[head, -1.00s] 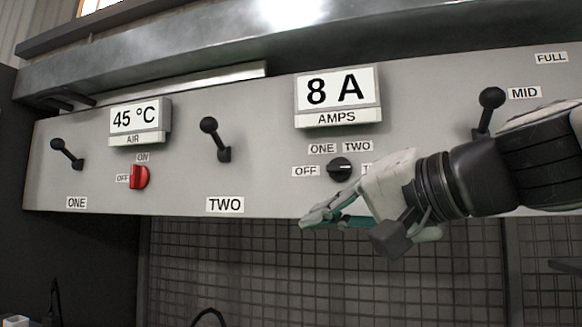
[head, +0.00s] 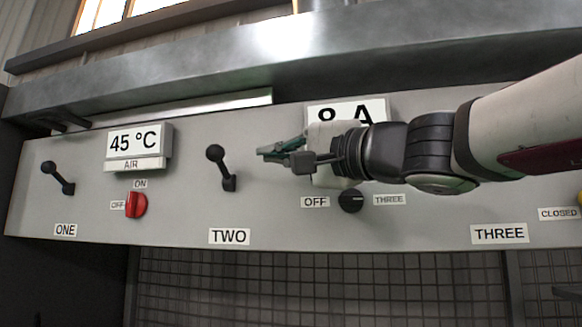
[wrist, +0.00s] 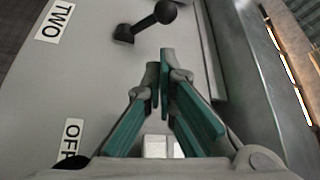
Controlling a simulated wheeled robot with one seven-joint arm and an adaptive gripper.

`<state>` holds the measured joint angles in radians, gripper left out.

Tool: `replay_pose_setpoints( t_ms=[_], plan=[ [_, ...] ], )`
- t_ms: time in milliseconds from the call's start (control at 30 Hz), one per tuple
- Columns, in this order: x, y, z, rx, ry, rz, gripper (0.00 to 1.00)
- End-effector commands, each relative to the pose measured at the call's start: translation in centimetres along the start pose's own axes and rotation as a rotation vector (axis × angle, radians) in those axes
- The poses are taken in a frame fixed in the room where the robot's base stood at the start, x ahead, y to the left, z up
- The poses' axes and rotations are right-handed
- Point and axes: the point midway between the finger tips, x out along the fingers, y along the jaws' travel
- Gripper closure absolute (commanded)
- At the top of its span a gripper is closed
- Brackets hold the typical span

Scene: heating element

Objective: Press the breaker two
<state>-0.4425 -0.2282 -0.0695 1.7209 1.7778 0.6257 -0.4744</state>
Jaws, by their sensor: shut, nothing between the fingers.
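The breaker two lever (head: 221,168) is a black stick with a ball knob on the grey panel, above the label TWO (head: 229,236). It tilts up and to the left in the head view. My gripper (head: 264,153) is shut and empty, a little to the right of the lever at about knob height. In the wrist view the lever (wrist: 146,22) stands just beyond my green fingertips (wrist: 160,62), with its knob toward the right. I see a gap between the fingertips and the lever. My gripper and arm partly hide the AMPS display (head: 346,110).
The breaker one lever (head: 57,178) and the red air switch (head: 136,204) are to the left. A black selector knob (head: 351,200) is below my wrist. A metal ledge (head: 300,60) juts out above the panel. The 45 °C display (head: 135,142) sticks out at upper left.

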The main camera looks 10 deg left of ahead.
Motion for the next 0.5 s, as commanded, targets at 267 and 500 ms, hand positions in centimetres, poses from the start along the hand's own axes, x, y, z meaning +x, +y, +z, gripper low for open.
replay_pose_setpoints(
  t_ms=[267, 500],
  plan=[
    [4.2, -0.1, 0.2, 0.003, -0.003, 0.003, 1.0],
    [7.7, -0.1, 0.1, 0.001, -0.001, 0.002, 1.0]
  ],
)
